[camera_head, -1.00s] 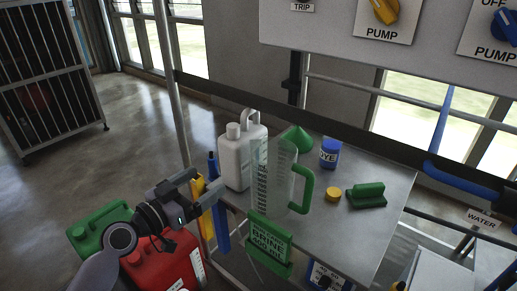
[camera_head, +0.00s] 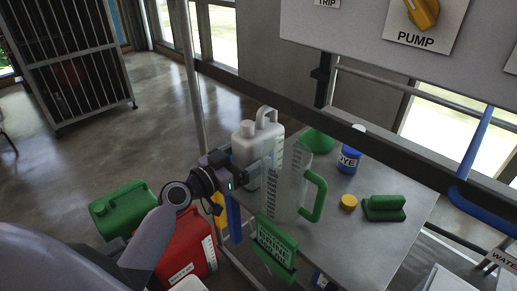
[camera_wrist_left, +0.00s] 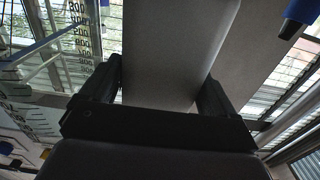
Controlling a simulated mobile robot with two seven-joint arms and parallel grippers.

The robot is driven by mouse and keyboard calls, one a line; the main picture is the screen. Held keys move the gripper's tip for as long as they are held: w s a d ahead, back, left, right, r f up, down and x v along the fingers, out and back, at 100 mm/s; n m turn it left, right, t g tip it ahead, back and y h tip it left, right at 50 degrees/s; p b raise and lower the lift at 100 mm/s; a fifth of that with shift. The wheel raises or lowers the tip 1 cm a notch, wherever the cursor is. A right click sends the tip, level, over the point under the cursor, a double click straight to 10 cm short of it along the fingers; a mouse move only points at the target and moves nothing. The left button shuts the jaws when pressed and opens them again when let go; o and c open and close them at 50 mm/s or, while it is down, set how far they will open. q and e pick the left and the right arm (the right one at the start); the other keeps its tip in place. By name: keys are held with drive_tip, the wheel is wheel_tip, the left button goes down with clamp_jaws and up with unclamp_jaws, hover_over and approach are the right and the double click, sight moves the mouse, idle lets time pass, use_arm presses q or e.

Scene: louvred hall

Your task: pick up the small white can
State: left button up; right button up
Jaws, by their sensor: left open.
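The small white can (camera_head: 267,138), with a cap and a looped handle, stands upright on the metal table. My left gripper (camera_head: 262,166) is at its near side, beside the clear jug, with its jaws apart. In the left wrist view, the open left gripper (camera_wrist_left: 160,82) has a pale, shaded upright surface, apparently the white can (camera_wrist_left: 175,45), between its fingers. I cannot tell whether either finger touches it. The can's lower near side is partly hidden by the gripper and jug. My right gripper is not in view.
A clear measuring jug (camera_head: 287,185) with a green handle stands just right of the gripper. A green funnel (camera_head: 318,141), blue-labelled bottle (camera_head: 350,158), yellow cap (camera_head: 348,202) and green brush (camera_head: 384,208) are farther right. Red (camera_head: 188,246) and green (camera_head: 124,208) cans stand below left.

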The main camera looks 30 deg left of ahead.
use_arm(q)
drive_tip(key=shift+x, duration=1.15)
drive_tip(key=c, duration=1.2)
drive_tip(key=shift+r, duration=0.15)
drive_tip(key=c, duration=0.3)
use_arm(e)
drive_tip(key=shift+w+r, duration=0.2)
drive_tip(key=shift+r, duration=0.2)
